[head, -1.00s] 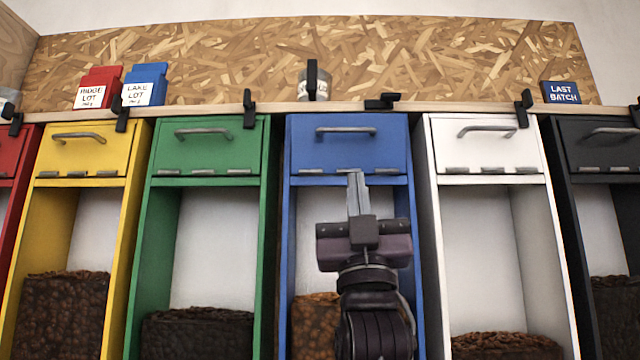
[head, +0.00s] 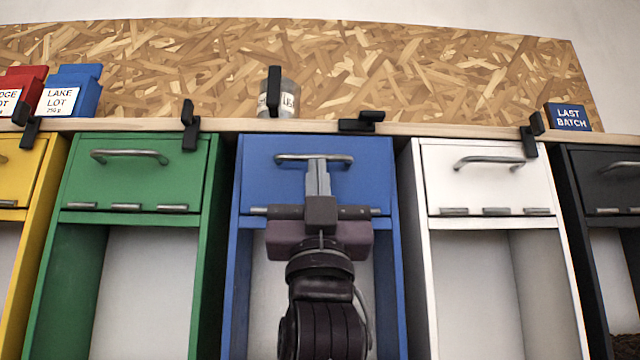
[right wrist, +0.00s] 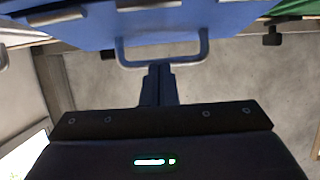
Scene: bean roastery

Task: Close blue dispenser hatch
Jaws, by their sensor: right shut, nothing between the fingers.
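The blue dispenser (head: 386,270) stands in the middle of the head view. Its blue hatch (head: 262,180) is a flat panel with hinges along the bottom and a grey bar handle (head: 285,157) near the top. The hatch looks nearly upright, but I cannot tell whether it is flush. My right gripper (head: 317,162) is shut and empty, its fingertips in front of the handle's middle. In the right wrist view the gripper (right wrist: 158,70) has its tips at the handle bar (right wrist: 190,60), below the blue hatch (right wrist: 180,22); contact is unclear. My left gripper is out of view.
Green (head: 130,180), white (head: 485,190) and black (head: 600,180) dispensers stand alongside, with a yellow one (head: 20,175) at the left. Black clips, such as one (head: 190,127), sit on the shelf edge (head: 440,129) above. A labelled tin (head: 288,105) stands on the shelf.

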